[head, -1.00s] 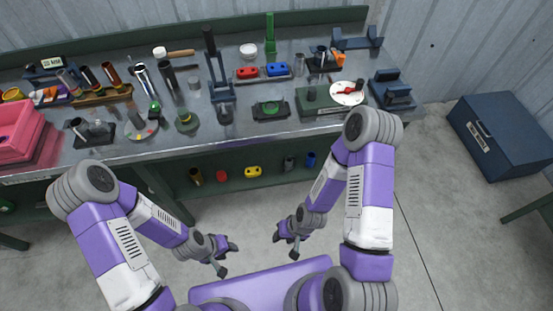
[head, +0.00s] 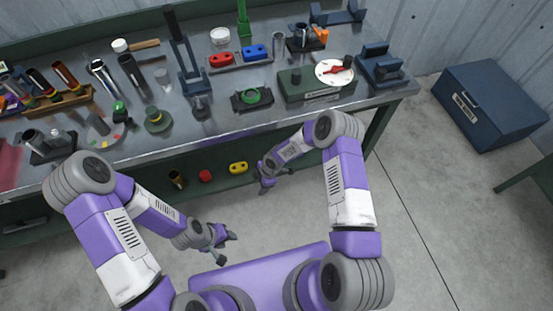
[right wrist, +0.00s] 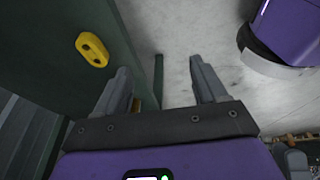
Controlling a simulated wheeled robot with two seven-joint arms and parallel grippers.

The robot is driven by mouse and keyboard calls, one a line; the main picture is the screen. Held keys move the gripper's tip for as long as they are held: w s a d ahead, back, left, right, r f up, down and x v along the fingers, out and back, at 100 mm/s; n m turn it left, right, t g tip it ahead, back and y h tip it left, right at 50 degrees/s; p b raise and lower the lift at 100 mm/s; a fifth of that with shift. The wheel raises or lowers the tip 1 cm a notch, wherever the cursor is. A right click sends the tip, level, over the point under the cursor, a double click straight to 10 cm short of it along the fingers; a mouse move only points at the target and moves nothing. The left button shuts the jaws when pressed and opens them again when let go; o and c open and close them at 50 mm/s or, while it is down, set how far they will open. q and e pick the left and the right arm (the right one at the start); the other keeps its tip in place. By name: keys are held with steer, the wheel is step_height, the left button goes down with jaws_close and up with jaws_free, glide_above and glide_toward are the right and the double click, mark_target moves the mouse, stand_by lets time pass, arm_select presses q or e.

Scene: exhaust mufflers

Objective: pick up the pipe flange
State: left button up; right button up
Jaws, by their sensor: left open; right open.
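I cannot tell for certain which part is the pipe flange. A green ring-shaped part (head: 254,96) sits on a dark plate near the bench's front edge and may be it. My right gripper (head: 268,184) is open and empty, below the bench's front edge and apart from that ring. In the right wrist view its two fingers (right wrist: 162,88) stand apart with nothing between them. My left gripper (head: 226,243) is open and empty, low in front of the bench.
The grey bench (head: 310,118) holds tools and fixtures, including red (head: 221,60) and blue (head: 256,52) two-hole parts and a white dial (head: 334,72). A yellow part (head: 238,168) lies on the lower shelf and shows in the right wrist view (right wrist: 92,49). A blue chest (head: 490,103) stands right.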

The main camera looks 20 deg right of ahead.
steer(key=w+d+f+n+t+h+b, duration=0.1)
steer(key=w+d+n+h, duration=0.1)
steer(key=w+d+n, duration=0.1)
steer(key=w+d+f+n+t+h+b, duration=0.1)
steer(key=w+d+f+n+h+b, duration=0.1)
steer(key=w+n, duration=0.3)
steer(key=w+d+f+n+t+h+b, duration=0.1)
steer(key=w+d+f+n, duration=0.1)
steer(key=w+d, duration=0.3)
steer(key=shift+w+f+n+h, duration=0.2)
steer(key=shift+w+n, duration=0.25)
steer(key=shift+w, duration=0.45)
steer(key=shift+w+f+n+h, duration=0.1)
steer(key=shift+w+n+h, duration=0.1)
steer(key=shift+w+n, duration=0.45)
steer(key=b+x, duration=0.1)
steer(key=x, duration=0.1)
steer(key=b+x, duration=0.1)
steer(key=x, duration=0.2)
steer(key=b+x, duration=0.2)
steer(key=shift+w+d, duration=0.3)
steer(key=shift+w, duration=0.05)
arm_select(q)
step_height(320, 180, down, 9)
steer(key=w, duration=0.1)
steer(key=shift+w, duration=0.25)
arm_select(e)
steer(key=shift+c, duration=0.3)
steer(key=shift+r, duration=0.1)
steer(key=c, duration=0.9)
